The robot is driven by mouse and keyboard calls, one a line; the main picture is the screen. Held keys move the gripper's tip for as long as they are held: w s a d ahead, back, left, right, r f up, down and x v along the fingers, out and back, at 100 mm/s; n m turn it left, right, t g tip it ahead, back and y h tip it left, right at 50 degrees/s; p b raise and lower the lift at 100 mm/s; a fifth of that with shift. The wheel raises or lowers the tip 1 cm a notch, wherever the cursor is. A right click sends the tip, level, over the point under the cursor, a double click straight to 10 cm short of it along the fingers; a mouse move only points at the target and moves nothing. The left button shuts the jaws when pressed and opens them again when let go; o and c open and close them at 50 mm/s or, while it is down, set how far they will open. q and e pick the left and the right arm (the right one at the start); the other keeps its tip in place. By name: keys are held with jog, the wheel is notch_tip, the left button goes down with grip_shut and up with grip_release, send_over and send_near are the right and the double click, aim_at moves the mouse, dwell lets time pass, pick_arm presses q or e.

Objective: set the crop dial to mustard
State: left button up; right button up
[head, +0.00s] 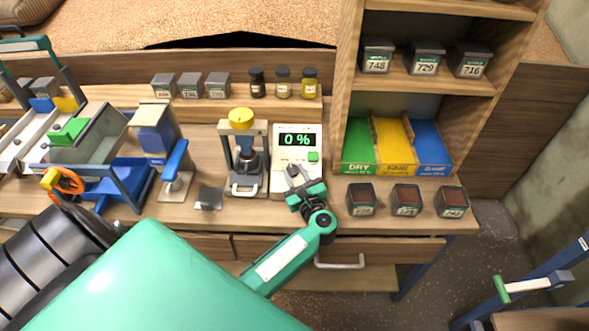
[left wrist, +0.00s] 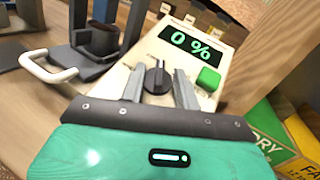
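The crop dial (left wrist: 155,78) is a dark knob on the face of a white meter (head: 309,134), below its display, which reads 0 %. Crop names around the dial cannot be read. My left gripper (left wrist: 160,87) is open, with one finger on each side of the dial in the left wrist view. Whether the fingers touch it cannot be told. In the head view the left gripper (head: 299,178) reaches over the lower part of the meter and partly hides the dial. My right gripper is not in view.
A green button (left wrist: 208,79) sits right of the dial. A press with a yellow knob (head: 241,118) stands left of the meter. Green, yellow and blue bins (head: 430,147) stand to the right. Several dark sample boxes (head: 406,199) line the bench's front right.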

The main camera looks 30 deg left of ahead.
pick_arm(q)
jog(key=shift+w+a, duration=0.25)
jog(key=shift+a, duration=0.05)
grip_shut()
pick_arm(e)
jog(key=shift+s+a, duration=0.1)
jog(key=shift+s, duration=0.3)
pick_arm(q)
jog(key=shift+f, duration=0.1)
